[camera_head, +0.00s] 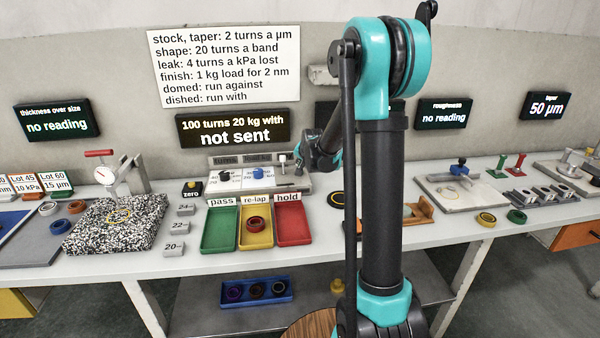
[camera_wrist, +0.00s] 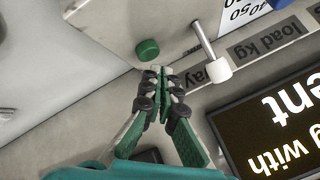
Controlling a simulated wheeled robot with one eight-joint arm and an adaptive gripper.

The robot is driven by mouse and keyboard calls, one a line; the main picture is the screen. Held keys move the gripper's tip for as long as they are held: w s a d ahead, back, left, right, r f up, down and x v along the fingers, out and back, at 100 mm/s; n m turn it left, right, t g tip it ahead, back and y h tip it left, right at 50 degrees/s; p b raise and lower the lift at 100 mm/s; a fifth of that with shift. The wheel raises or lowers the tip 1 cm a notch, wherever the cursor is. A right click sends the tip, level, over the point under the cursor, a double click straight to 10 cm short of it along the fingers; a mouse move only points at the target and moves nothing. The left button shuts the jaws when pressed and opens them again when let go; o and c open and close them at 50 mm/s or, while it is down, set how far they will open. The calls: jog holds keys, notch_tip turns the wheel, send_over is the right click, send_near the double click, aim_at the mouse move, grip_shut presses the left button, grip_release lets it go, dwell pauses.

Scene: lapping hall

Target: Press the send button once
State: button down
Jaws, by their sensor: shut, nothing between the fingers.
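In the wrist view a round green button (camera_wrist: 147,49), seemingly the send button, stands on the pale face of the control box (camera_wrist: 105,25). My gripper (camera_wrist: 160,71) is shut and empty, its fingertips close beside the button in the picture; whether they touch it I cannot tell. In the head view the control box (camera_head: 224,193) sits on the bench with a black dial and a blue dial, and my gripper (camera_head: 302,166) is at its right end. The button is too small to make out there. The display (camera_head: 233,129) reads "100 turns 20 kg with not sent".
A lever with a white knob (camera_wrist: 217,68) stands right of the button in the wrist view. Pass (camera_head: 220,230), re-lap (camera_head: 255,240) and hold (camera_head: 293,226) trays lie in front of the box; a red ring (camera_head: 256,224) is in re-lap. My arm hides part of the bench.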

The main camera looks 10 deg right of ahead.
jog(key=shift+f, duration=0.1)
jog(key=shift+f, duration=0.3)
jog(key=shift+f, duration=0.5)
dwell(1.0)
jog(key=shift+r, duration=0.9)
jog(key=shift+r, duration=2.55)
